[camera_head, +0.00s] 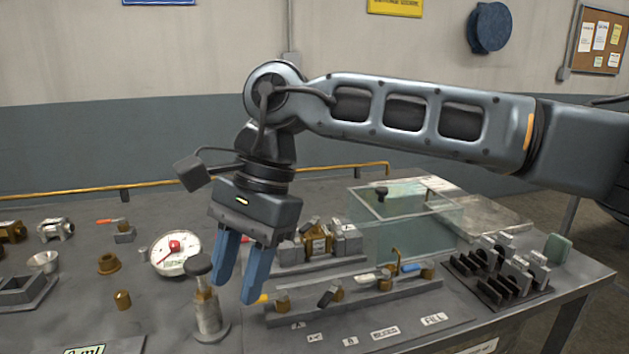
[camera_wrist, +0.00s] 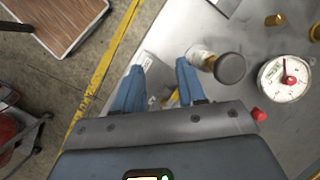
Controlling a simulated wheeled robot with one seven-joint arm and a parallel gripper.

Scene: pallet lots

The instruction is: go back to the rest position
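My gripper (camera_head: 235,291) is raised over the workbench, its two blue fingers pointing down and spread apart. Nothing is seen between them. In the wrist view my gripper (camera_wrist: 160,65) also shows a clear gap between the fingers. A metal plunger with a dark round knob (camera_head: 208,312) stands upright just left of the fingers in the head view; its knob (camera_wrist: 230,68) is right of the fingers in the wrist view. Whether the fingers are clear of the plunger in depth is hard to tell.
A round dial gauge (camera_head: 174,252) lies left of the plunger. A valve manifold (camera_head: 350,297), a clear tank (camera_head: 405,222) and a black slotted rack (camera_head: 495,277) stand to the right. Small brass fittings lie at left. A yellow rail (camera_head: 150,186) runs along the back.

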